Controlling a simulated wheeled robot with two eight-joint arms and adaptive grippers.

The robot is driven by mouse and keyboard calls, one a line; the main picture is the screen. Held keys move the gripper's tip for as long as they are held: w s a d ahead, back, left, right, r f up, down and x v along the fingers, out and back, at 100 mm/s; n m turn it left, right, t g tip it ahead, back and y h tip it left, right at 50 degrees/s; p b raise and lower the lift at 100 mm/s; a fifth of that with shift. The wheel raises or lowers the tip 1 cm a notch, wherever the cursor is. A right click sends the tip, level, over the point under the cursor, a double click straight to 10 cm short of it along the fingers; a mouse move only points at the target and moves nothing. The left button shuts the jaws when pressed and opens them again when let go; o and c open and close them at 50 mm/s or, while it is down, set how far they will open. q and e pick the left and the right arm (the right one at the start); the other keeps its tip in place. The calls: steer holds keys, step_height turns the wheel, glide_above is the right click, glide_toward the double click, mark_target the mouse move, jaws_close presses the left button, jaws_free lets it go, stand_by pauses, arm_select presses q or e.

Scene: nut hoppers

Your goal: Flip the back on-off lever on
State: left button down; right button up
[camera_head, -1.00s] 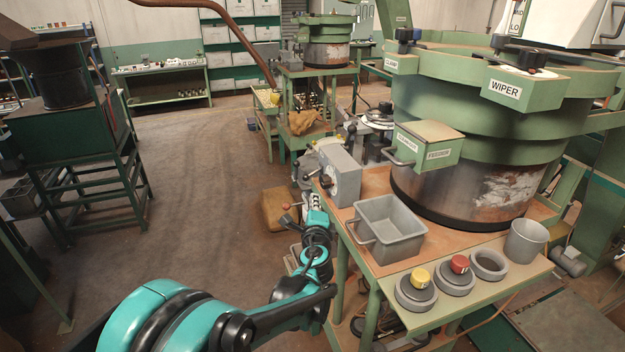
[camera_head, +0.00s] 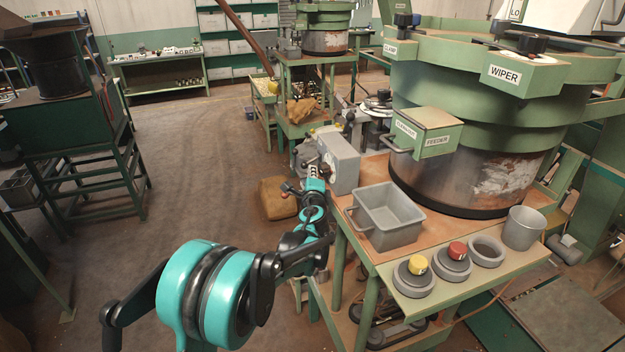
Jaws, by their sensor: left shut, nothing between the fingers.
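The grey control box (camera_head: 341,160) with a round dial stands at the left edge of the hopper table. My left arm reaches up from the bottom left. Its gripper (camera_head: 314,172) is at the box's left side, small and partly merged with the levers. It is shut with nothing held. Contact with a lever cannot be made out. My right gripper is out of view.
A grey bin (camera_head: 388,236) stands right of the box. Yellow (camera_head: 417,265) and red (camera_head: 457,251) buttons and a grey cup (camera_head: 523,228) line the table's front. The large green hopper (camera_head: 470,120) rises behind. Open floor lies left.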

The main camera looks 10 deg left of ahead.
arm_select(q)
steer(key=shift+w, duration=0.25)
